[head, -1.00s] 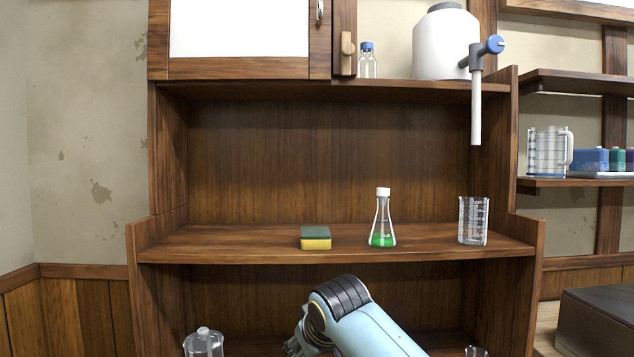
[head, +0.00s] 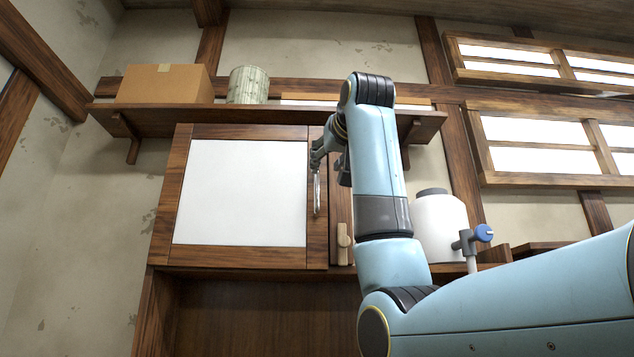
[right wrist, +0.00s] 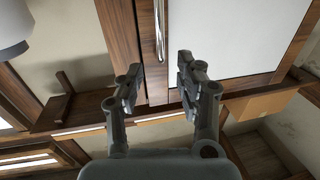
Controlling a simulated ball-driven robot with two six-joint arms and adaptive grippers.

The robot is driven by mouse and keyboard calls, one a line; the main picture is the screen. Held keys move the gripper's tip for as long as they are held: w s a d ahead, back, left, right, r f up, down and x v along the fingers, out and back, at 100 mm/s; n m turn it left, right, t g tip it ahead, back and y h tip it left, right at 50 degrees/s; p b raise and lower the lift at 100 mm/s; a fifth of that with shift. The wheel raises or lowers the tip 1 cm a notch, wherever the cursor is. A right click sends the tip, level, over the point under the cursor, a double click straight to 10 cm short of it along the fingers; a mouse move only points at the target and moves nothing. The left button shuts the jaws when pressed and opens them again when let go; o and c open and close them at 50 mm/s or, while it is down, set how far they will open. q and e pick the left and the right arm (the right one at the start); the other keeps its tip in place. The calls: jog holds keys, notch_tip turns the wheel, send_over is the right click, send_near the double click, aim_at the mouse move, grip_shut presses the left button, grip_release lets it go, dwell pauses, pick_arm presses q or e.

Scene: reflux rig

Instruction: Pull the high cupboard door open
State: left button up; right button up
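The high cupboard door (head: 247,190) has a white panel in a brown wooden frame and looks shut. Its upright metal handle (head: 317,196) is on the right frame strip. My right gripper (head: 318,153) is raised at the upper end of the handle. In the right wrist view its two fingers (right wrist: 158,76) are apart, with the handle (right wrist: 159,30) lined up with the gap between them. I cannot tell whether they touch it. My left gripper is not in view.
A shelf above the door holds a cardboard box (head: 163,84) and a patterned round container (head: 248,85). Right of the door are a wooden block (head: 344,244) and a white tank (head: 438,222) with a blue-knobbed tap (head: 482,234).

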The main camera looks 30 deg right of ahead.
aim_at(317, 179)
jog(key=p+x, duration=0.3)
jog(key=x, duration=0.6)
jog(key=shift+p, duration=0.35)
jog(key=shift+w+d+f, duration=0.1)
jog(key=shift+w+d, duration=0.05)
jog(key=shift+w, duration=0.2)
jog(key=shift+c, duration=0.4)
grip_shut()
